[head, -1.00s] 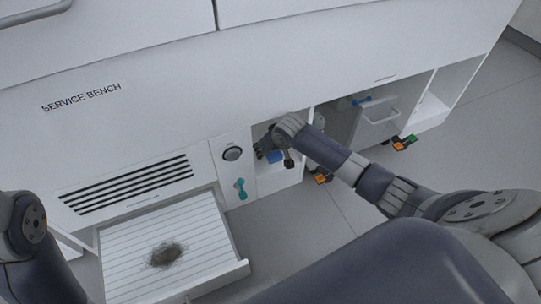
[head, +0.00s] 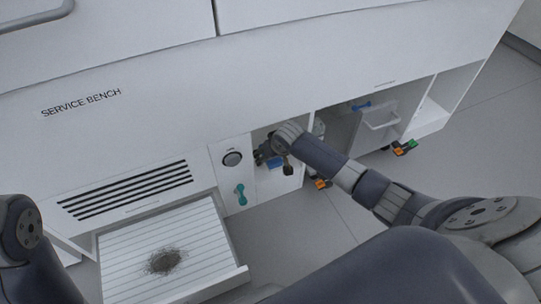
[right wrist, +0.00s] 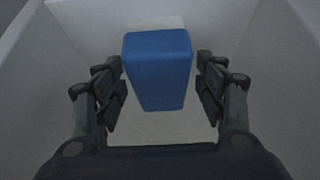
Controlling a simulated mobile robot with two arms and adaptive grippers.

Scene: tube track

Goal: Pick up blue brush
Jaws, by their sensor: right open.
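A blue block-shaped thing, which I take for the blue brush (right wrist: 158,70), stands between the fingers of my right gripper (right wrist: 162,88) in the right wrist view. The fingers are open, one on each side, with a gap visible at both sides. No bristles show. In the head view the blue brush (head: 275,163) is partly hidden in a white open compartment, and my right gripper (head: 268,157) reaches into it. My left arm shows at the left edge, but its gripper is out of view.
White walls of the compartment (right wrist: 270,75) surround the right gripper closely. A teal handle (head: 240,193) is on the panel left of it. Another small blue thing (head: 361,106) lies farther right near a white bin (head: 381,119). A slatted drawer (head: 205,262) with a dark patch stands open.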

